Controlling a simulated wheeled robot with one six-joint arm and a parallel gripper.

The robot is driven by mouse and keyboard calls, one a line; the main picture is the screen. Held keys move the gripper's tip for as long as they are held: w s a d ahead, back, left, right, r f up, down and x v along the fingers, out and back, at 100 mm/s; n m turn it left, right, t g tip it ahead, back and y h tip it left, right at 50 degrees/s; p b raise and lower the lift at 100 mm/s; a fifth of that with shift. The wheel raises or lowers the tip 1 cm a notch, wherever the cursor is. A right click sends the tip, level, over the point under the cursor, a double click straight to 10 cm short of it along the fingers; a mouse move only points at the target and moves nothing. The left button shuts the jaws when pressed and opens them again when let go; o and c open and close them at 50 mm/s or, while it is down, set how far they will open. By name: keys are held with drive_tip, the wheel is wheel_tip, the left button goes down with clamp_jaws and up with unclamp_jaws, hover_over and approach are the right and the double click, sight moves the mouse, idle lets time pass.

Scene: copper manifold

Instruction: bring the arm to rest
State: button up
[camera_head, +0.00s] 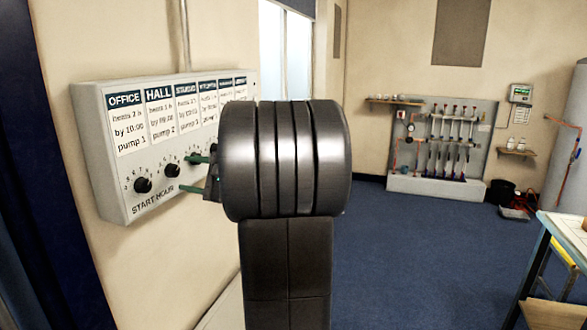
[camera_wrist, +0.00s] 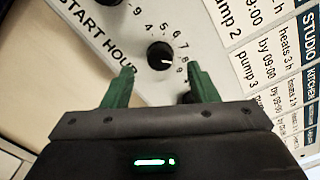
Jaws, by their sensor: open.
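My gripper (camera_head: 192,174) is in front of the grey control panel (camera_head: 118,222) on the left wall, its green fingers pointing at the row of black knobs. In the wrist view the fingers (camera_wrist: 160,70) are apart with nothing held between them. A black knob (camera_wrist: 160,55) with a white pointer mark shows just beyond the gap. Part of another dark knob shows behind the right finger. My arm hides the lower right of the panel in the head view. Whether a fingertip touches the panel, I cannot tell.
The panel carries several labels, such as OFFICE (camera_head: 126,100) and HALL (camera_head: 159,94). A pipe manifold board (camera_head: 445,135) stands at the far wall. A table (camera_head: 565,232) is at the right edge. Blue floor (camera_head: 420,260) between them is clear.

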sight(176, 172)
drive_tip(key=x, duration=0.3)
drive_tip(key=shift+a, duration=0.4)
drive_tip(key=shift+w+f+n+b, duration=0.15)
drive_tip(key=shift+f+n+b, duration=0.1)
drive_tip(key=shift+n+b, duration=0.2)
drive_tip(key=shift+d+r+n+b, duration=0.15)
drive_tip(key=shift+n+b, duration=0.35)
drive_tip(key=shift+n, duration=0.55)
drive_tip(key=n+b, duration=0.2)
drive_tip(key=n, duration=0.8)
drive_tip(key=shift+r, duration=0.1)
drive_tip(key=n+p, duration=0.1)
drive_tip(key=n, duration=0.3)
drive_tip(key=shift+n, duration=0.4)
drive_tip(key=shift+d, duration=0.1)
